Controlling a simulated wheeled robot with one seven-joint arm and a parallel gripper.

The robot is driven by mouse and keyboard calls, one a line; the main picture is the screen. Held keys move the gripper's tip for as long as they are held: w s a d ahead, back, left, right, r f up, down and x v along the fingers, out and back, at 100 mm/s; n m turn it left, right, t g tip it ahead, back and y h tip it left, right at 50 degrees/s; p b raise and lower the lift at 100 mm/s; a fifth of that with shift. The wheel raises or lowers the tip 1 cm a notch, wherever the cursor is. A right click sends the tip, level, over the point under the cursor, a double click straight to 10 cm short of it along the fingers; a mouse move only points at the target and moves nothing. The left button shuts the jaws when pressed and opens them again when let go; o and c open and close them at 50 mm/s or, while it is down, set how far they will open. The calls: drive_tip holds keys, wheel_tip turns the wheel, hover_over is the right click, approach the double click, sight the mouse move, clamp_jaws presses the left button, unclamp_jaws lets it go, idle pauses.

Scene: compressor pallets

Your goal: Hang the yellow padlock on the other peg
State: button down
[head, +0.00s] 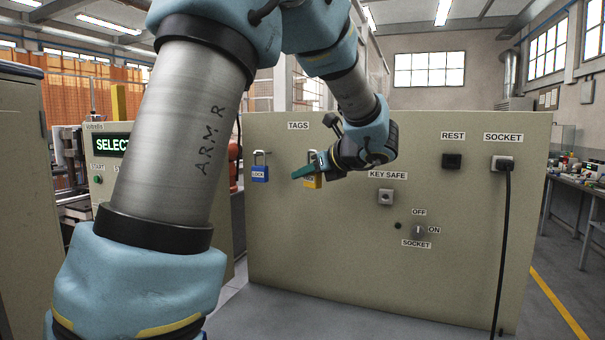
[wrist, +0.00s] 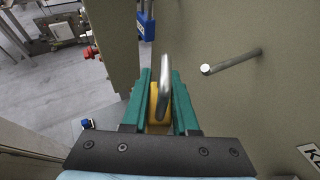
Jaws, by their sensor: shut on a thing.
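The yellow padlock (head: 313,183) is held between the green fingers of my gripper (head: 306,172), in front of the panel under the TAGS label. In the wrist view my gripper (wrist: 160,90) is shut on the body of the yellow padlock (wrist: 154,102), and its grey shackle stands up between the fingers. A bare metal peg (wrist: 232,61) sticks out of the panel to the right of the shackle, apart from it. The blue padlock (head: 260,173) hangs on a peg to the left; it also shows at the top of the wrist view (wrist: 146,26).
The panel (head: 330,245) also carries a key safe (head: 386,196), a REST block (head: 452,161), a socket (head: 502,163) with a hanging black cable, and a switch knob (head: 418,230). A control cabinet with a SELECT display (head: 113,145) stands at the left.

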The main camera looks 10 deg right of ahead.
drive_tip(key=w+d+f+p, duration=0.1)
drive_tip(key=w+d, duration=0.2)
drive_tip(key=w, duration=0.2)
drive_tip(key=shift+w, duration=0.35)
idle(0.5)
drive_tip(key=shift+f, duration=0.1)
idle(0.5)
drive_tip(key=c, duration=0.6)
unclamp_jaws()
